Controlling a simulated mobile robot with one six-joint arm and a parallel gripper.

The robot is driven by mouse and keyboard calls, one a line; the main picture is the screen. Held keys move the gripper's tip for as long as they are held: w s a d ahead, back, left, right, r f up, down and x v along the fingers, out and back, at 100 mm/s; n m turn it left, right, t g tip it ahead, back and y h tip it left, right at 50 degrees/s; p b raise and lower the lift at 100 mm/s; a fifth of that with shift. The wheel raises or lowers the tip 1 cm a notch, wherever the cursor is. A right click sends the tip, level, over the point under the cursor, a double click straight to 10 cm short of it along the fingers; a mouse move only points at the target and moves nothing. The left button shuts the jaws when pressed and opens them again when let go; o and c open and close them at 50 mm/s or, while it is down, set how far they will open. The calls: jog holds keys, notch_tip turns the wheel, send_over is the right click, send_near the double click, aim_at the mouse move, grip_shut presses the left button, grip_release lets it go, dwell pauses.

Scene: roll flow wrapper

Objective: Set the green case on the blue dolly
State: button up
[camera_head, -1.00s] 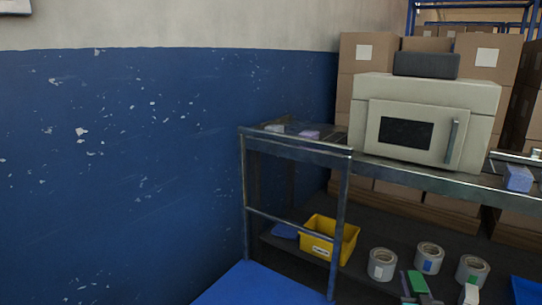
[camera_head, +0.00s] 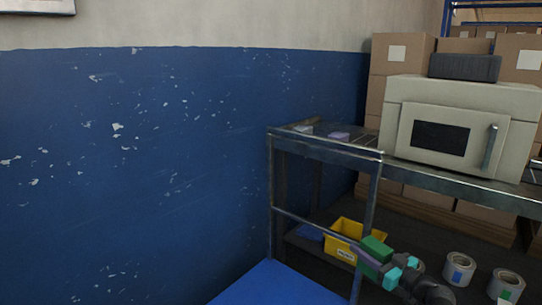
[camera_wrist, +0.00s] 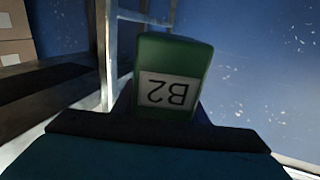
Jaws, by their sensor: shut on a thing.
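The green case (camera_head: 375,247) is in my gripper (camera_head: 392,272) at the lower right of the head view, in front of the steel rack. In the wrist view, the green case (camera_wrist: 173,75) stands out beyond the jaws with a white B2 label facing the camera, upside down. My gripper is shut on it; its fingertips are largely hidden. A flat blue surface (camera_head: 265,285), which looks like the blue dolly, shows at the bottom of the head view, left of the gripper. Its near part is cut off.
The steel rack (camera_head: 325,148) stands close behind the blue surface, its post near my gripper. A yellow bin (camera_head: 345,228) and tape rolls (camera_head: 459,268) sit on its lower shelf, a microwave (camera_head: 455,125) on top. A blue wall (camera_head: 130,180) fills the left.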

jog(key=s+a+r+n+g+y, duration=0.1)
jog(key=s+a+n+g+y, duration=0.15)
jog(key=a, duration=0.45)
jog(key=s+a+r+n+g+y, duration=0.1)
jog(key=a+r+n+g+y, duration=0.15)
jog(key=a, duration=0.35)
notch_tip(320, 180, up, 22)
jog(key=p, duration=3.1)
jog(key=shift+m, duration=0.3)
jog(key=shift+d+f, duration=0.1)
jog(key=shift+d, duration=0.2)
